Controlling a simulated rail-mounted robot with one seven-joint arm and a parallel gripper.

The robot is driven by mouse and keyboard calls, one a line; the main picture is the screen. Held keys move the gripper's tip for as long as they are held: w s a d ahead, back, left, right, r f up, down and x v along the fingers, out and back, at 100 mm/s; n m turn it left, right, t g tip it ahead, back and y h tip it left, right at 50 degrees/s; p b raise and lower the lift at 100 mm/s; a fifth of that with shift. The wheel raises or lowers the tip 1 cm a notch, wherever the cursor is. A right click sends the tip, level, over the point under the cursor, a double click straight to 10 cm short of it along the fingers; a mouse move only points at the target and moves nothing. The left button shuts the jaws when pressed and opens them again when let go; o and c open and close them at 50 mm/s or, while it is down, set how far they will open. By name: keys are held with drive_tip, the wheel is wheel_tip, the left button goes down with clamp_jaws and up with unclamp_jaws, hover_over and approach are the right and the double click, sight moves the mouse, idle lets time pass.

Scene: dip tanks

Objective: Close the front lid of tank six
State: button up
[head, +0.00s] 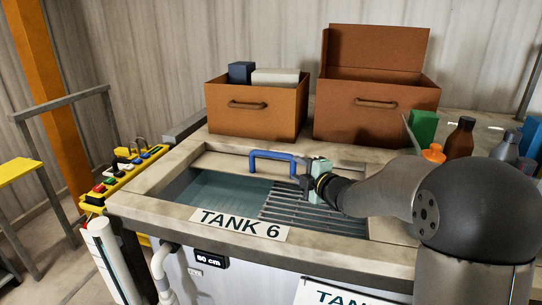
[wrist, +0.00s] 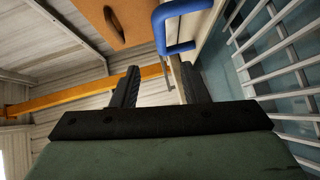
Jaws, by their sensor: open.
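Tank six (head: 120,208) has a pale rim and a "TANK 6" label (head: 240,225) on its front. Its opening is uncovered, showing water (head: 215,190) at left and a slatted grey rack (head: 310,208) at right. A pale panel (head: 222,163), which looks like the lid, lies along the opening's back side. A blue bar handle (head: 272,154) stands on it; the handle (wrist: 174,22) also shows in the wrist view. My gripper (head: 297,181) is open beside the handle's right end. In the wrist view, the handle is just beyond the fingertips (wrist: 161,74), not clearly between them.
Two brown boxes, one closed-sided with items (head: 255,120) and one with a raised lid (head: 375,112), stand behind the tank. Bottles (head: 461,138) and a green container (head: 423,127) are at right. A yellow button panel (head: 125,178) is at the left edge.

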sight(275, 156)
drive_tip(key=p+x, duration=0.3)
drive_tip(key=x, duration=1.2)
drive_tip(key=shift+p, duration=0.4)
